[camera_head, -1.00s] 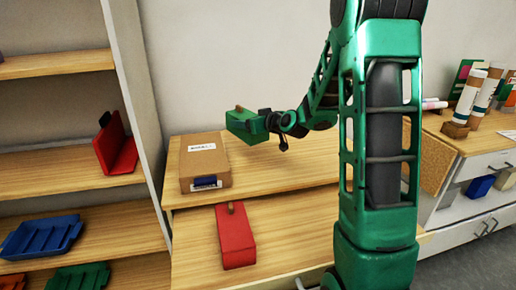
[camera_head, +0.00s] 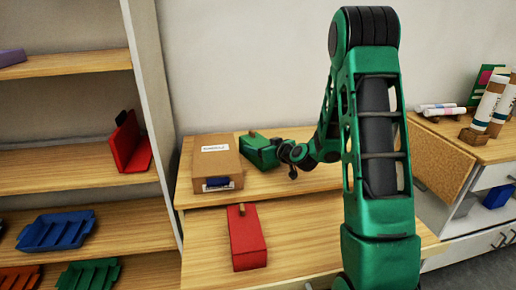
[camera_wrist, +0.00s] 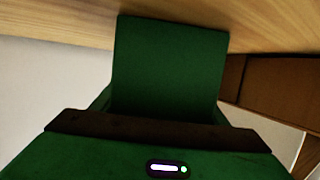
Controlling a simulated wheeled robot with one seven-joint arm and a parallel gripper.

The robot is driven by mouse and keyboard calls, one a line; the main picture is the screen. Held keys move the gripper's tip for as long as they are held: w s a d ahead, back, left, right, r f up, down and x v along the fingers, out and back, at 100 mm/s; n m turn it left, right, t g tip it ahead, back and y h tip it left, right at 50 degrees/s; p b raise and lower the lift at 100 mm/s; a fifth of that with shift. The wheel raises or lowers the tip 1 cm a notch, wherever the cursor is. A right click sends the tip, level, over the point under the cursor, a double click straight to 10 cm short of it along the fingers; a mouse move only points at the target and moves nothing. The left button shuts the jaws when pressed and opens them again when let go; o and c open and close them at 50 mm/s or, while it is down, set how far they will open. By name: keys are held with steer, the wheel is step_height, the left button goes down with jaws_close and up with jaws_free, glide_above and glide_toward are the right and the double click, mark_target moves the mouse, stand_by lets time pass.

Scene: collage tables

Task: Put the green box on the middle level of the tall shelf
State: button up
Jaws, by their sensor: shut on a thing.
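The green box (camera_head: 258,153) is at the upper step of the wooden table, just right of the cardboard box. My gripper (camera_head: 277,150) comes from its right and is shut on it. In the wrist view the green box (camera_wrist: 170,65) fills the middle, with wood surface behind it. I cannot tell whether the box touches the table. The tall shelf (camera_head: 65,167) stands at the left with several wooden levels. The level at mid-height has a red bookend-like piece (camera_head: 130,147) at its right end and bare wood to its left.
A cardboard box (camera_head: 217,158) stands beside the green box, and a red box (camera_head: 246,237) lies on the lower step. Blue (camera_head: 57,231) and green trays (camera_head: 90,275) sit lower in the shelf. The shelf's white side panel (camera_head: 150,95) separates it from the table.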

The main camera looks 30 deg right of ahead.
steer(key=o, duration=1.1)
